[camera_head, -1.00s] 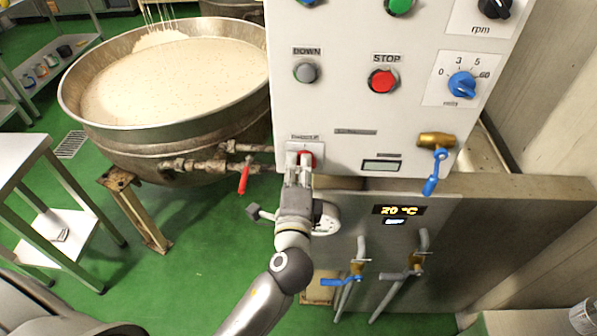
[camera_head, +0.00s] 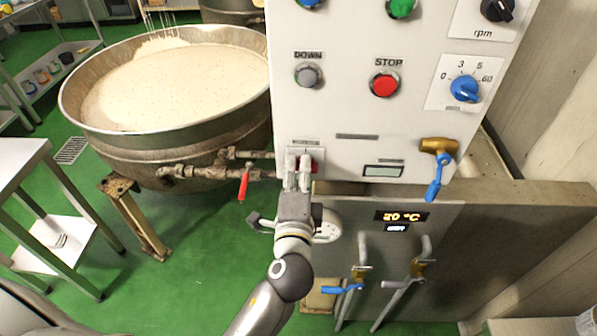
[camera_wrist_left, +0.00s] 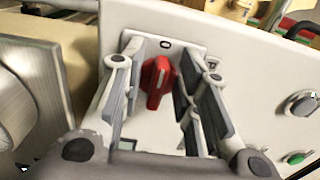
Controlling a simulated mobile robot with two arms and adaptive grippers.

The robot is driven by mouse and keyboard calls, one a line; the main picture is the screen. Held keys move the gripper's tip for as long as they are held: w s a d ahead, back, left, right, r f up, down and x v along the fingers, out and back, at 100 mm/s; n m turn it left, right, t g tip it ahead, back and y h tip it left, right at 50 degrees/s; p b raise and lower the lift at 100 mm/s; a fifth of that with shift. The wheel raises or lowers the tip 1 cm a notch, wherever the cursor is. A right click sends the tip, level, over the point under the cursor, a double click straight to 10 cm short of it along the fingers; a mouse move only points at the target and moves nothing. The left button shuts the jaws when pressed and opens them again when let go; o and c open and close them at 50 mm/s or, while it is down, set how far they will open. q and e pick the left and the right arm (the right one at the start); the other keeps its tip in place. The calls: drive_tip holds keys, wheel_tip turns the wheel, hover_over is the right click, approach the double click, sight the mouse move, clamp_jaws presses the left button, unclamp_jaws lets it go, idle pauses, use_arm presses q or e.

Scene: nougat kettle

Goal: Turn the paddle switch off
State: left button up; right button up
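The paddle switch is a red rotary knob (camera_head: 315,161) on a light plate, low at the left edge of the white control panel (camera_head: 352,105). In the wrist view the red knob (camera_wrist_left: 157,80) shows large, with a "0" mark above it and another mark to its right. My left gripper (camera_head: 297,160) is up against the panel at the switch, its fingers partly covering the knob in the head view. In the wrist view the left gripper (camera_wrist_left: 162,62) is open, one finger on each side of the knob. Contact cannot be told. My right gripper is not in view.
A red stop button (camera_head: 384,84), a grey down button (camera_head: 308,75) and a blue dial (camera_head: 465,88) sit higher on the panel. A brass valve with a blue handle (camera_head: 435,176) is to the right. The large kettle (camera_head: 165,140) and a red-handled valve (camera_head: 244,184) are to the left.

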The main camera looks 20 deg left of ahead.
use_arm(q)
drive_tip(key=shift+s+d, duration=0.1)
drive_tip(key=v, duration=1.1)
drive_tip(key=shift+s, duration=0.4)
drive_tip(key=shift+d, duration=0.15)
drive_tip(key=d+f+g+h, duration=0.2)
drive_tip(key=f, duration=0.9)
drive_tip(key=d+f+g+h, duration=0.2)
drive_tip(key=f, duration=0.9)
drive_tip(key=s+a+f+n+g+h, duration=0.1)
drive_tip(key=s+f+g, duration=0.15)
drive_tip(key=f, duration=0.55)
drive_tip(key=s+f+g, duration=0.2)
drive_tip(key=s+f, duration=0.1)
drive_tip(key=f, duration=0.6)
drive_tip(key=s+a+f+n+g, duration=0.4)
drive_tip(key=s+a+f, duration=0.3)
drive_tip(key=s+f, duration=0.4)
drive_tip(key=s+a+f+n+g, duration=0.4)
drive_tip(key=s+a+f+n, duration=0.2)
drive_tip(key=s+f, duration=0.5)
drive_tip(key=s+n, duration=0.1)
drive_tip(key=s, duration=0.2)
drive_tip(key=shift+s+a, duration=0.35)
